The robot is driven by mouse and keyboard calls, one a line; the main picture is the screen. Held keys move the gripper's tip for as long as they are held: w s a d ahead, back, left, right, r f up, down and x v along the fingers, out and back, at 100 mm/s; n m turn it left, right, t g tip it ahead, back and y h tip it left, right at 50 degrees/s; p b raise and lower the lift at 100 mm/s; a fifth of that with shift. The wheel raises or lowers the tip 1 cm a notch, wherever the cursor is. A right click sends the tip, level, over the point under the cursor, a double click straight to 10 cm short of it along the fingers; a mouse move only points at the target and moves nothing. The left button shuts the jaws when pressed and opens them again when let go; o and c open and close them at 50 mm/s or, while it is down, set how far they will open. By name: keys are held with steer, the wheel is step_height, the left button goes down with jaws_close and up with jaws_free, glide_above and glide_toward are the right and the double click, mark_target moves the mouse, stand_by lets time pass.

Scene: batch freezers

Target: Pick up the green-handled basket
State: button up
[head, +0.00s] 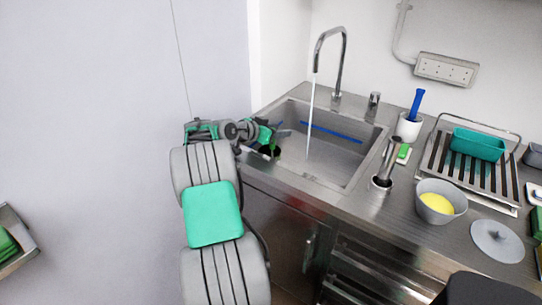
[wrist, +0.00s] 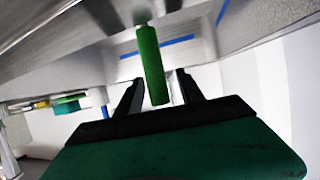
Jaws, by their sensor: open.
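A green handle (wrist: 151,65), a straight bar, shows in the wrist view between the two dark fingers of my gripper (wrist: 159,78). The fingers are spread, with visible space on both sides of the handle; neither appears to touch it. In the head view my gripper (head: 281,131) is at the left edge of the sink, and a bit of green shows beside a dark shape there. The basket's body is mostly hidden by my arm and gripper, so I cannot tell its shape or tilt.
The steel sink (head: 345,172) has a tall tap (head: 341,65) with running water. To the right are a white cup (head: 408,127) with a blue-handled tool, a grey bowl (head: 436,207), a dish rack (head: 440,170) and a round lid (head: 497,241). A wall stands close left of my arm.

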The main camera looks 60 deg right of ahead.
jaws_close()
stand_by(0.5)
stand_by(0.9)
